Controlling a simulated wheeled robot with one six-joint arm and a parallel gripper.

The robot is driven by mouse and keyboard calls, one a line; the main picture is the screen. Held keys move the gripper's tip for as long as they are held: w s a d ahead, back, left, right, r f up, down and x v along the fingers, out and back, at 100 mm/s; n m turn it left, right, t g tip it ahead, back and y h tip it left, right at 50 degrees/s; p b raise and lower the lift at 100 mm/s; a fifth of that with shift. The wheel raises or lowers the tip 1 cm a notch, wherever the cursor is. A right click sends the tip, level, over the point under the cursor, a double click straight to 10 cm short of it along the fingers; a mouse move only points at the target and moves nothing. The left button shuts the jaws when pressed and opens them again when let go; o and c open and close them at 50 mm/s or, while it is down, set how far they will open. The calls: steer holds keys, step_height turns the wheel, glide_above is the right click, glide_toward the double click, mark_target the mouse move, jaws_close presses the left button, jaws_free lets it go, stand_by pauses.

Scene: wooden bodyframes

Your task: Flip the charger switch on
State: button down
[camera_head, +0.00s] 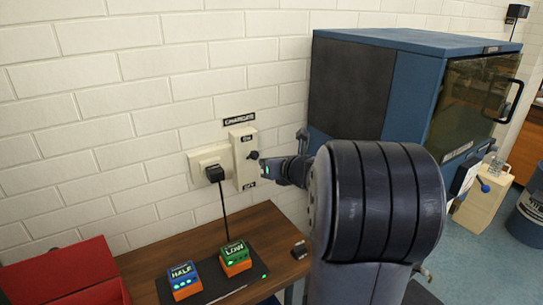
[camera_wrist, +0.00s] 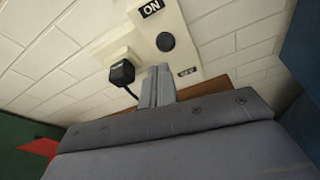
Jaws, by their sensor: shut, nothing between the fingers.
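The charger switch is a beige wall panel (camera_head: 243,172) under a dark "CHARGER" label, with a round dark knob (camera_head: 253,155) on it. In the wrist view the panel (camera_wrist: 185,22) has an "ON" tag at its top end and another small tag at its lower end. The knob (camera_wrist: 165,42) lies between the two tags; I cannot tell its setting. My gripper (camera_head: 264,168) is in front of the panel, just below and right of the knob. In the wrist view its fingers (camera_wrist: 158,72) are together and empty, tips just below the knob. I cannot tell whether they touch the panel.
A socket plate (camera_head: 201,156) with a black plug (camera_head: 215,173) and hanging cable is left of the panel. Blue "HALF" (camera_head: 184,279) and green "LOW" (camera_head: 235,257) blocks sit on the wooden bench (camera_head: 150,262). A blue cabinet (camera_head: 405,75) stands at right.

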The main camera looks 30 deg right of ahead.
steer(key=shift+s+d+r, duration=0.1)
steer(key=shift+s+r, duration=0.35)
steer(key=shift+r, duration=0.4)
steer(key=shift+s+d+r, duration=0.1)
steer(key=shift+s+r, duration=0.35)
steer(key=shift+r, duration=0.4)
steer(key=shift+f, duration=0.1)
